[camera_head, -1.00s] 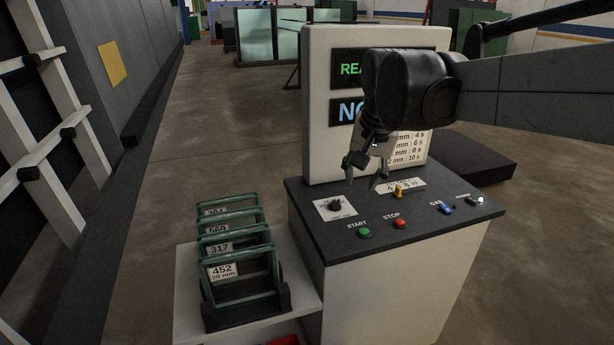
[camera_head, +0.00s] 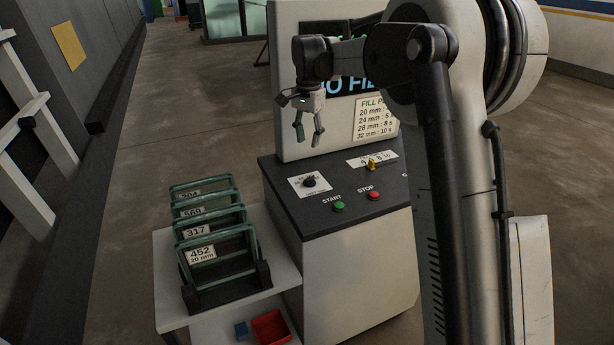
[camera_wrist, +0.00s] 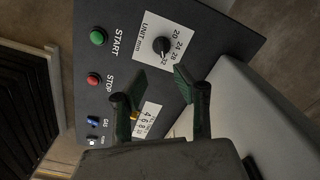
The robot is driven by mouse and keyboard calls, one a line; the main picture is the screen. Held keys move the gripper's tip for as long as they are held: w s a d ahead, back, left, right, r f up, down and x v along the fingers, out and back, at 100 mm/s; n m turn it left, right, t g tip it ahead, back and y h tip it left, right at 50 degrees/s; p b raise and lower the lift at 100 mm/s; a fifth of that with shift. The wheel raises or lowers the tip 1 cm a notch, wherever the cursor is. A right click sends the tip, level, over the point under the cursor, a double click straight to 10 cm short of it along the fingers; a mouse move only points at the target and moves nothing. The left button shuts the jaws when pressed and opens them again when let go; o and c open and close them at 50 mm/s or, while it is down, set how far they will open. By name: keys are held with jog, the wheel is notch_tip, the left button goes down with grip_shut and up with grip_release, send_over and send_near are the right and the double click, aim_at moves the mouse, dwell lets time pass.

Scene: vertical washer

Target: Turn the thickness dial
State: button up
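The thickness dial (camera_head: 310,181) is a black knob on a white plate at the near left of the washer's dark panel. In the wrist view the dial (camera_wrist: 161,45) has the numbers 20, 24, 28 and 32 and "UNIT:mm" around it. Its exact pointer setting is too small to tell. My gripper (camera_head: 308,139) is open and empty, above and apart from the dial, fingers pointing down. In the wrist view my gripper (camera_wrist: 160,75) shows two spread green fingers, with the dial just beyond the gap between their tips.
A yellow knob (camera_head: 371,164) sits right of the dial. Green START (camera_head: 339,207) and red STOP (camera_head: 373,195) buttons lie in front. The upright display (camera_head: 290,70) stands behind my gripper. A rack of numbered green frames (camera_head: 228,285) stands left, with a red bin (camera_head: 271,327) below.

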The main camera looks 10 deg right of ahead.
aim_at(308, 179)
notch_tip(308, 179, down, 14)
jog(key=shift+w+f, duration=0.1)
jog(key=shift+w, duration=0.05)
dwell(0.5)
grip_shut()
